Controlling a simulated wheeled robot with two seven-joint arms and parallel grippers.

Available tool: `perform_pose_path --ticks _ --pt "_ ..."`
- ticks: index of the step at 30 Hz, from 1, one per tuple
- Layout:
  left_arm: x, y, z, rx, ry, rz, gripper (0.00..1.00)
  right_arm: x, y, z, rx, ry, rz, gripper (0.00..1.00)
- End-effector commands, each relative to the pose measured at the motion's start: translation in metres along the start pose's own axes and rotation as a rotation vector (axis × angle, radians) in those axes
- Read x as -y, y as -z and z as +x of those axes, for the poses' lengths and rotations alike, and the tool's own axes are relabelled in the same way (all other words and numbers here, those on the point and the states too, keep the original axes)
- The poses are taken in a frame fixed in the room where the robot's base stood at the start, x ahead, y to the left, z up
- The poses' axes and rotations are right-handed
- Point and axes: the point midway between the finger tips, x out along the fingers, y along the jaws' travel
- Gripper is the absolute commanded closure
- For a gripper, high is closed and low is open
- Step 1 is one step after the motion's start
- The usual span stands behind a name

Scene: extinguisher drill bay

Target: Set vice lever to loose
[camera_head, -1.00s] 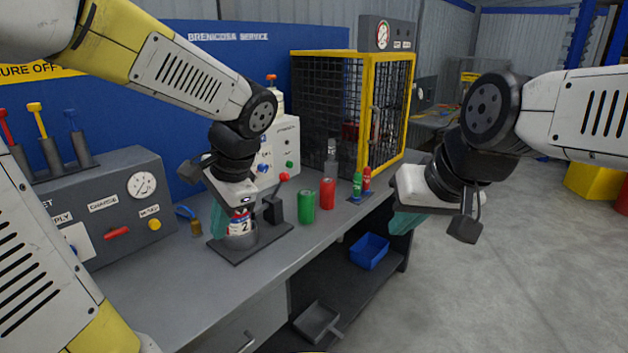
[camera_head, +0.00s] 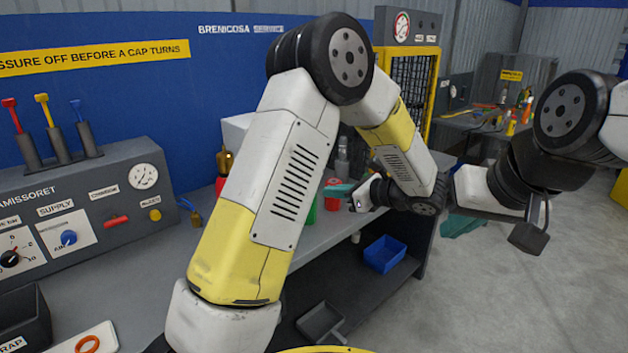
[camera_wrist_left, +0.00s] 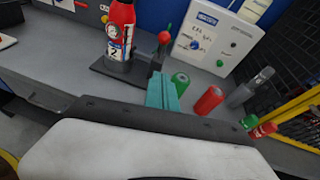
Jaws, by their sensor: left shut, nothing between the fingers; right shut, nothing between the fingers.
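In the left wrist view the red extinguisher (camera_wrist_left: 120,22), labelled 2, stands upright in the dark vice (camera_wrist_left: 112,72). The vice lever, with a red ball knob (camera_wrist_left: 164,38), rises at its right side. My left gripper (camera_wrist_left: 162,80) is shut and empty; its teal fingers appear just below the lever in that view, and I cannot tell whether they touch. In the head view my left gripper (camera_head: 340,190) is over the bench's right part, and my left arm hides the vice and lever. My right gripper (camera_head: 462,224) is shut and empty, right of the bench.
A green can (camera_wrist_left: 181,83) and a red can (camera_wrist_left: 208,100) stand close to my left fingers. A white panel box (camera_wrist_left: 212,40) and the yellow-framed cage (camera_wrist_left: 292,112) are behind. A blue bin (camera_head: 384,254) sits on the lower shelf. A grey control panel (camera_head: 85,205) is at left.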

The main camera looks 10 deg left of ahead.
Motion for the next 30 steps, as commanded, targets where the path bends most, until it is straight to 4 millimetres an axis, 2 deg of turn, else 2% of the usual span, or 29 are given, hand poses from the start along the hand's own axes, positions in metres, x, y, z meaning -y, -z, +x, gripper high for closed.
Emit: perform_pose_path --ticks 10,14,17,28,30 --pt "0.001 0.0 0.001 0.002 0.002 0.001 1.0 0.0 0.0 0.0 0.0 0.0 0.0 1.0" --pt "0.001 0.0 0.009 0.003 0.0 0.001 1.0 0.0 0.0 0.0 0.0 0.0 0.0 1.0" --pt "0.0 0.0 0.025 0.002 -0.003 0.001 1.0 0.0 0.0 0.0 0.0 0.0 0.0 1.0" --pt "-0.001 0.0 0.103 0.001 -0.003 0.0 1.0 0.0 0.0 0.0 0.0 0.0 0.0 1.0" --pt "0.0 -0.01 0.111 0.002 -0.002 -0.003 1.0 0.0 0.0 0.0 0.0 0.0 0.0 1.0"
